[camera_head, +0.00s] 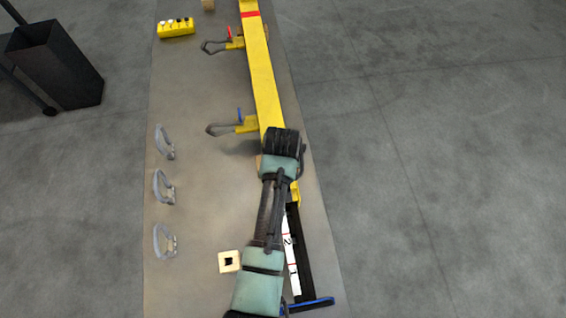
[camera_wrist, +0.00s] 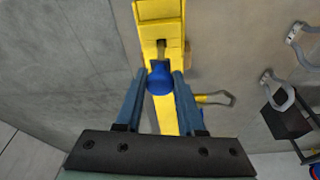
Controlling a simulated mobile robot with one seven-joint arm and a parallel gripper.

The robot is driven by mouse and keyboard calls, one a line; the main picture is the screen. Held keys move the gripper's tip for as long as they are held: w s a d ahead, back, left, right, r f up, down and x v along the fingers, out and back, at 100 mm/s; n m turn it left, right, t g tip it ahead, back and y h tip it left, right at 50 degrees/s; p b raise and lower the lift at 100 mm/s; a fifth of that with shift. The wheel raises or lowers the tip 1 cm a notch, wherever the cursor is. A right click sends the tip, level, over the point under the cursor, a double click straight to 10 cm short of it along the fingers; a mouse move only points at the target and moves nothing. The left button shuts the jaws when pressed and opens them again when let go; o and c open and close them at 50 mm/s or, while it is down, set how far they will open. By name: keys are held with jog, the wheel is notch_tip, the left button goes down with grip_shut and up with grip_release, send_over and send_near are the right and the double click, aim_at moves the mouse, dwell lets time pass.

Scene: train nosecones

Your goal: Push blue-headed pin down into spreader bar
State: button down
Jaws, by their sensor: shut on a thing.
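The yellow spreader bar (camera_head: 262,75) runs along the table and lies under my gripper. In the wrist view the bar (camera_wrist: 160,12) passes beneath my gripper (camera_wrist: 158,77). My gripper is shut on a blue-headed pin (camera_wrist: 160,80), with one finger on each side of the round blue head. The head sits over the bar, close to a small slot in it. The pin's shaft is hidden, so its depth cannot be told. In the head view my gripper's body hides this pin and the fingertips.
Two hooks hang on the bar's left side, one by a blue piece (camera_head: 239,115), one by a red piece (camera_head: 229,31). A black bin (camera_head: 62,65) stands left.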

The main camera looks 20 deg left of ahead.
jog(key=shift+f+b, duration=2.1)
jog(key=shift+f, duration=0.75)
jog(key=shift+c, duration=2.2)
grip_release()
jog(key=b+v, duration=0.1)
jog(key=v, duration=1.2)
jog(key=shift+b, duration=0.4)
